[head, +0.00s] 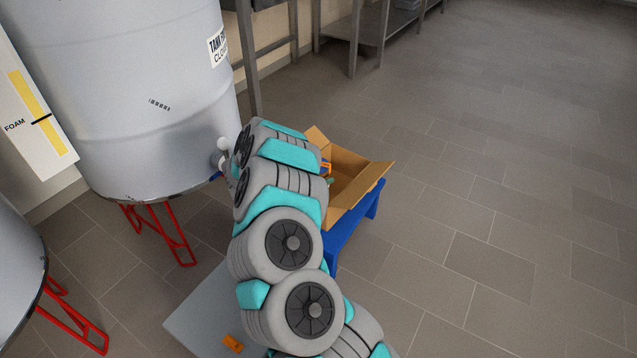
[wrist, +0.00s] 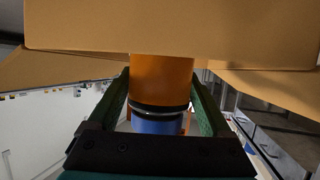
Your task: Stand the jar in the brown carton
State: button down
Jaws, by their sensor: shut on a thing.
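The jar (wrist: 162,80) is orange with a dark ring and a blue end in the wrist view. My gripper (wrist: 160,90) is shut on it, one green finger on each side. In the head view a small orange part of the jar (head: 326,167) shows at the left side of the brown carton (head: 374,181), past my arm, which hides most of the gripper. The carton is open at the top with flaps spread. Its brown card (wrist: 170,30) fills the top of the wrist view, past the jar. I cannot tell whether the jar touches the carton.
The carton stands on a blue stand (head: 345,238). A large pale tank (head: 140,90) on red legs is close to the left of my arm. Another tank (head: 18,275) is at the lower left. A metal bench (head: 362,25) stands behind. The tiled floor (head: 500,180) to the right is clear.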

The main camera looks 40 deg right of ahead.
jog(key=shift+f, duration=1.5)
jog(key=shift+f, duration=0.1)
jog(key=shift+f, duration=0.35)
jog(key=shift+f+b, duration=0.2)
jog(key=shift+b, duration=0.1)
grip_release()
jog(key=shift+s+f, duration=0.1)
jog(key=shift+r, duration=0.2)
jog(key=w+v, duration=0.1)
jog(key=v, duration=1.1)
jog(key=shift+s+r, duration=0.35)
jog(key=shift+r, duration=0.15)
